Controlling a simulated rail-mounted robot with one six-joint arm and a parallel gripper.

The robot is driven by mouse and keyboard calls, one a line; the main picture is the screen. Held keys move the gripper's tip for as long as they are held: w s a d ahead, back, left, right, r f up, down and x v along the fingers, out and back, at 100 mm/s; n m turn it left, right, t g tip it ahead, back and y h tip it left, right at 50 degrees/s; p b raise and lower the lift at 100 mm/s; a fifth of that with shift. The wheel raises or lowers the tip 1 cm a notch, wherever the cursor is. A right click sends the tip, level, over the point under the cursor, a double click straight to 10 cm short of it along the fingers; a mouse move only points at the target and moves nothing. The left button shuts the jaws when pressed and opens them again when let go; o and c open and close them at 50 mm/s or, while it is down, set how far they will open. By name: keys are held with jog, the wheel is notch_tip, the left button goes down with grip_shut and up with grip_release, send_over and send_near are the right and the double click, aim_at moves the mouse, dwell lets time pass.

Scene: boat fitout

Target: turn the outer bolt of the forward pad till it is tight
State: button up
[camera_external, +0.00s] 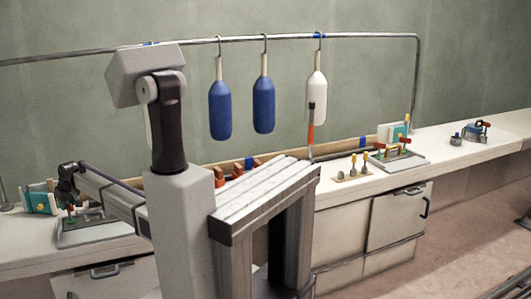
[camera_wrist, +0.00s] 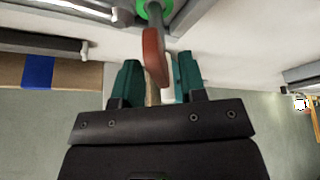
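In the wrist view, my gripper (camera_wrist: 160,75) shows two teal fingers, open with a gap between them. A red-brown handle (camera_wrist: 153,55) lies in that gap, with space visible on both sides. It joins a grey shaft with a green ring (camera_wrist: 141,7) at the top of the picture. In the external view, my gripper (camera_external: 70,203) is at the far left, low over a grey pad plate (camera_external: 98,234) on the bench. My wrist partly hides the fittings there, and the fingers are too small to make out. I cannot tell which bolt this is.
Another plate (camera_external: 408,161) with red-handled fittings is on the bench at right. Several pegs (camera_external: 352,172) stand on a small board nearby. Blue and white fenders (camera_external: 264,106) hang from a rail (camera_external: 280,36). A teal book-like object (camera_external: 40,202) stands left of my gripper.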

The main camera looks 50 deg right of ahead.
jog(key=shift+r, duration=0.1)
jog(key=p+v, duration=1)
jog(key=shift+r, duration=0.35)
jog(key=shift+s, duration=0.15)
jog(key=s+m+g+p, duration=0.1)
jog(key=s+g, duration=0.3)
jog(key=s, duration=3.4)
jog(key=shift+a+m+g+h, duration=0.2)
jog(key=shift+m+g+h, duration=0.1)
jog(key=shift+w+f, duration=0.1)
